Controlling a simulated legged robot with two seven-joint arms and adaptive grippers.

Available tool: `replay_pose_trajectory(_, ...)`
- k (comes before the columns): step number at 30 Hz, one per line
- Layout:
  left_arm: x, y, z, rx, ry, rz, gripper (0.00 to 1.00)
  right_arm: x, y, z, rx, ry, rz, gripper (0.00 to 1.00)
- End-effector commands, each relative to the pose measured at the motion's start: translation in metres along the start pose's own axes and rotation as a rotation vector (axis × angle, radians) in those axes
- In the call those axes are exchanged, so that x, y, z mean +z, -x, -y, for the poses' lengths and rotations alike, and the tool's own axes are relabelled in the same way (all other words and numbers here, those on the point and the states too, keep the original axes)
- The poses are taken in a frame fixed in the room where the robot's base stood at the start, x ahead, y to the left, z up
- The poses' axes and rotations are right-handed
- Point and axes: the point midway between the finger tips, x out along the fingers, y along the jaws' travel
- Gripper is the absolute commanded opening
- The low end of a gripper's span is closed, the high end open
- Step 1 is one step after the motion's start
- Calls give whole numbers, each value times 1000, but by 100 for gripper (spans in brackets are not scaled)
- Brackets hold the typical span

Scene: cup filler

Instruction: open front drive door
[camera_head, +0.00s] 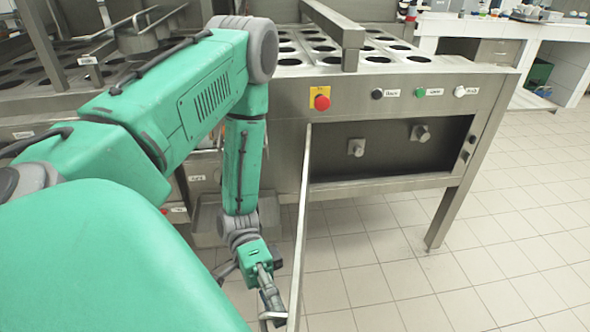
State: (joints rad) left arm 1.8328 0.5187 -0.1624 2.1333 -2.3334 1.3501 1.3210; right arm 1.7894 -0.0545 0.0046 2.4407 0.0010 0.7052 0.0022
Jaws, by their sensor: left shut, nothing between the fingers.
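The front drive door (301,225) is a thin steel panel seen almost edge-on. It stands swung out from the machine front, with its hinge side at the left end of the opening. The dark drive compartment (385,150) is exposed, with two metal shafts or knobs inside. My left gripper (271,305) is low in the picture, just left of the door's near end, by what looks like a metal handle (272,316). Its fingers look shut and empty. Whether they touch the door or handle is unclear. My right gripper is out of view.
The steel cup filler (490,85) has a red emergency button (322,102) and several smaller buttons above the compartment. A machine leg (449,215) stands at right. The tiled floor right of the door is clear. A white counter (500,28) is at the back right.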

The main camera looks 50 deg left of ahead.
Motion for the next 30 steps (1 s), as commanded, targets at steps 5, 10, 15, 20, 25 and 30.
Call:
replay_pose_trajectory(5, 0, 0, 0, -1, 0, 1, 0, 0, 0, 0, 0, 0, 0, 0)
replay_pose_trajectory(10, 0, -1, 0, -1, 0, 1, 0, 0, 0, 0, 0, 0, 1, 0)
replay_pose_trajectory(15, 0, 10, 1, -3, -1, 0, 0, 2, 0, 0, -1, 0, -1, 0)
replay_pose_trajectory(20, 0, 38, 2, -3, 0, 0, 0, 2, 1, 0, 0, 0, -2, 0)
replay_pose_trajectory(25, 0, 64, 2, -2, 0, 1, 0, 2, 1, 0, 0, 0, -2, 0)
replay_pose_trajectory(30, 0, 75, 2, 0, 1, 1, 0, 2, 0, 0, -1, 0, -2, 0)
